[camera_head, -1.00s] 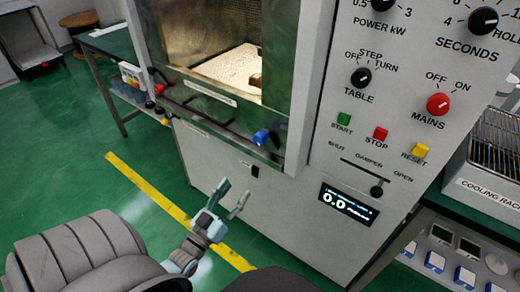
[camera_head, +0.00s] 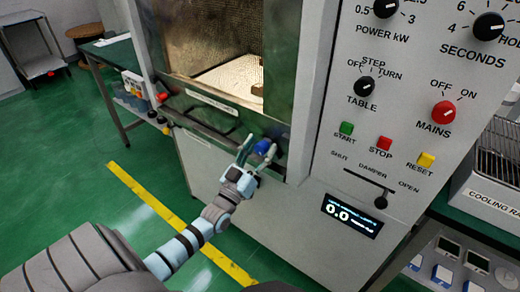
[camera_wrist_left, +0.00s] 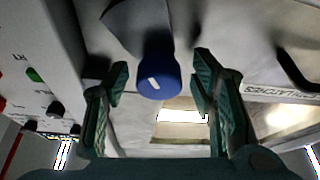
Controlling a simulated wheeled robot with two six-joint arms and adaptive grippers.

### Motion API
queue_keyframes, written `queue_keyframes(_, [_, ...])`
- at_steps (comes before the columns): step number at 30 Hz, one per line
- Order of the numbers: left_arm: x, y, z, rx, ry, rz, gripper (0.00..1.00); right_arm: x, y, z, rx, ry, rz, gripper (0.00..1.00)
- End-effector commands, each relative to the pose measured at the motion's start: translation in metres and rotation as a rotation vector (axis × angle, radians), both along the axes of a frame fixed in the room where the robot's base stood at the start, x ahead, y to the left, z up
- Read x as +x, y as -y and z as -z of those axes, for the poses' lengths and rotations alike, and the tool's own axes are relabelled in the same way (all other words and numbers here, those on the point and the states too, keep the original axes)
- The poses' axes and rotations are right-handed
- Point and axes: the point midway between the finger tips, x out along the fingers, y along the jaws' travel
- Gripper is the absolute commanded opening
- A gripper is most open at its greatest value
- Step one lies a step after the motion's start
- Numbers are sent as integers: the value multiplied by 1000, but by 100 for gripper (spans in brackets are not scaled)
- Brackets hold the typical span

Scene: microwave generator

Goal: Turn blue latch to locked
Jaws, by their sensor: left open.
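The blue latch (camera_head: 264,147) is a round knob with a white mark, on the front of the microwave generator below the chamber opening. In the left wrist view the blue latch (camera_wrist_left: 159,78) sits between my two fingers, with a gap on each side. My left gripper (camera_head: 255,149) is open at the latch; the fingers (camera_wrist_left: 158,92) do not appear to touch it. In the head view a finger is close beside the latch and partly overlaps its left side. My right gripper is not in view.
The control panel with the red mains knob (camera_head: 443,112), start button (camera_head: 347,128) and damper slider (camera_head: 380,202) is right of the latch. A handle bar (camera_head: 205,125) runs left of it. A cooling rack (camera_head: 497,170) stands at the right.

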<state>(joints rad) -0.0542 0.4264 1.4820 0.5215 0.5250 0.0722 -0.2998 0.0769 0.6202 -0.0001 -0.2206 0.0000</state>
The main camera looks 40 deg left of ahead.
Motion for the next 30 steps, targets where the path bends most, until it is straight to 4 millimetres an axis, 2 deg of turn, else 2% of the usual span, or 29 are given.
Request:
queue_keyframes(2, [0, 0, 0, 0, 0, 0, 50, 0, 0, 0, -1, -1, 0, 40])
queue_keyframes(9, [0, 0, 0, 0, -1, 0, 11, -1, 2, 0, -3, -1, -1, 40])
queue_keyframes(11, [0, 0, 0, 0, -1, 0, 4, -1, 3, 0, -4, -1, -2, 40])
queue_keyframes(22, [-1, 0, -1, -50, -1, -1, 4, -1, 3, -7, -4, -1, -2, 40])
queue_keyframes(30, [-1, 0, -2, -218, 1, -1, 4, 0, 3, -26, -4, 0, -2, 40])
